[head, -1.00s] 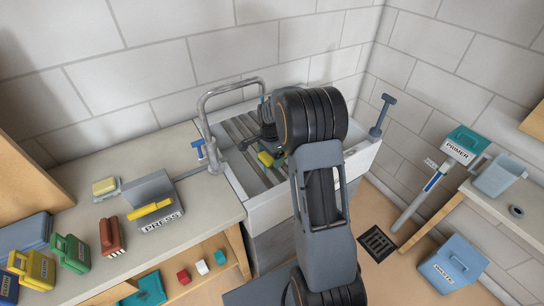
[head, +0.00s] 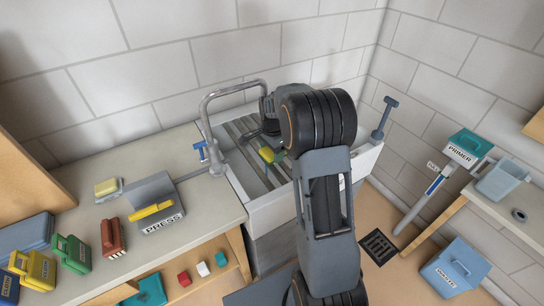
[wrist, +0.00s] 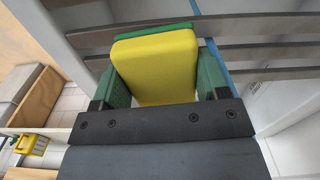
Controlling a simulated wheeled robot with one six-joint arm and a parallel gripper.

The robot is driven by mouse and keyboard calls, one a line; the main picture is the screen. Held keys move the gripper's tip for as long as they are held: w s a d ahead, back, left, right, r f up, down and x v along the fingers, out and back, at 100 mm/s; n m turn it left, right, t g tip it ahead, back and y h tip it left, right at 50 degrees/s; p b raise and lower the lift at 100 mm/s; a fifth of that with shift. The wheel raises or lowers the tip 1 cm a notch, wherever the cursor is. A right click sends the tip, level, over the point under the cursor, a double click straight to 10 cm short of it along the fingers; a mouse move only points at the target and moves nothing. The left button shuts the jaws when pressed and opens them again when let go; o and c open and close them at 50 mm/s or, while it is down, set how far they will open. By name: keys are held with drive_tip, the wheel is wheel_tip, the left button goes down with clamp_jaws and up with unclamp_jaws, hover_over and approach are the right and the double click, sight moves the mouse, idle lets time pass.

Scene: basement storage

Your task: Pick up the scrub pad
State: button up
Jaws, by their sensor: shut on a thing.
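The scrub pad (wrist: 155,65), a yellow block with a green layer along its far side, sits between the two green fingers of my gripper (wrist: 163,82) in the wrist view. The fingers press on its left and right sides. In the head view the pad (head: 267,154) shows as a small yellow and green piece at my gripper, over the slatted sink (head: 240,205). My arm hides part of the sink and of the gripper. I cannot tell exactly how high the pad is above the slats.
The faucet (head: 213,125) stands at the sink's left edge. The grey press (head: 151,198) and several coloured cases stand on the left counter (head: 205,208). A grey-blue T-handled post (head: 384,118) is at the sink's right edge. A yellow block (head: 106,186) lies on the counter.

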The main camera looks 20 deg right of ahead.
drive_tip(key=s+a+r+b, duration=0.1)
drive_tip(key=s+a+r, duration=0.5)
drive_tip(key=s+r, duration=0.3)
drive_tip(key=s, duration=0.3)
drive_tip(key=shift+a+r+b, duration=0.35)
drive_tip(key=shift+a, duration=0.05)
drive_tip(key=shift+s, duration=0.1)
drive_tip(key=shift+o, duration=1.3)
drive_tip(key=shift+c, duration=1)
